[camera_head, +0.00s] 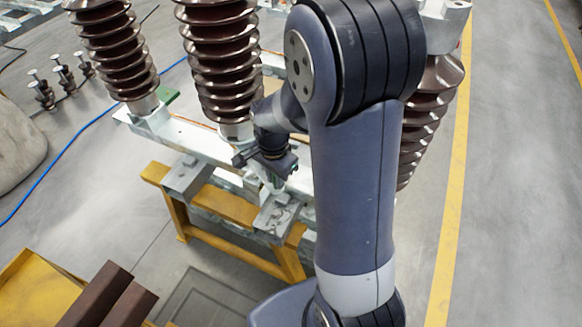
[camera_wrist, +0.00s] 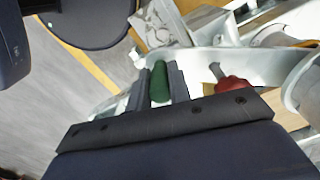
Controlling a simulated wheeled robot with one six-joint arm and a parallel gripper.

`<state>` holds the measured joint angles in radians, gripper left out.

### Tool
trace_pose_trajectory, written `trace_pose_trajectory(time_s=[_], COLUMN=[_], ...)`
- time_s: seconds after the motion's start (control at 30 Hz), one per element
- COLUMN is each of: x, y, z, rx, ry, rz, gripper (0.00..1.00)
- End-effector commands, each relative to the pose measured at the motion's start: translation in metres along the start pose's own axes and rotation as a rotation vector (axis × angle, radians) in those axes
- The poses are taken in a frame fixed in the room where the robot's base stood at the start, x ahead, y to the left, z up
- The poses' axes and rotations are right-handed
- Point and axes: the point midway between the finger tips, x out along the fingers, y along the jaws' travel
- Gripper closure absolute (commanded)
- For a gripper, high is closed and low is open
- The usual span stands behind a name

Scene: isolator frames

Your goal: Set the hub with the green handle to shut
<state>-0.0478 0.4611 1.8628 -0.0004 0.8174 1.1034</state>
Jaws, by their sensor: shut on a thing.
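The green handle (camera_wrist: 159,84) shows in the wrist view, between the two fingers of my gripper (camera_wrist: 160,85). The fingers are shut on it from both sides. The hub that bears the handle is mostly hidden behind the gripper and fingers. A second, red handle (camera_wrist: 232,84) sits to the right, outside the fingers, on a grey metal stem. In the head view my gripper (camera_head: 270,172) is at the metal frame, below the middle brown insulator, and the handles cannot be made out there.
Tall brown ribbed insulators (camera_head: 218,65) stand on the pale metal frame (camera_head: 185,133). A yellow trestle (camera_head: 238,208) carries the frame. Brown beams (camera_head: 105,298) lie at the lower left. A blue cable (camera_head: 85,150) crosses the floor. Open floor lies right of the yellow line (camera_head: 452,200).

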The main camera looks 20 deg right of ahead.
Motion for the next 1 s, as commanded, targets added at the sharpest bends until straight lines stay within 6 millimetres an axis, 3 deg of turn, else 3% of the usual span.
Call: trace_pose_trajectory(time_s=[0.13,0.4,0.93,0.97,1.0], x=[0.000,0.000,-0.001,-0.001,-0.001], y=[-0.008,-0.018,-0.022,-0.022,-0.022], z=[0.021,0.041,0.045,0.045,0.045], rx=[0.087,0.086,0.087,0.087,0.087], ry=[-0.002,-0.002,-0.002,-0.002,-0.002], rz=[0.001,0.001,-0.002,-0.003,-0.003], gripper=[1.00,1.00,1.00,0.80,0.77])
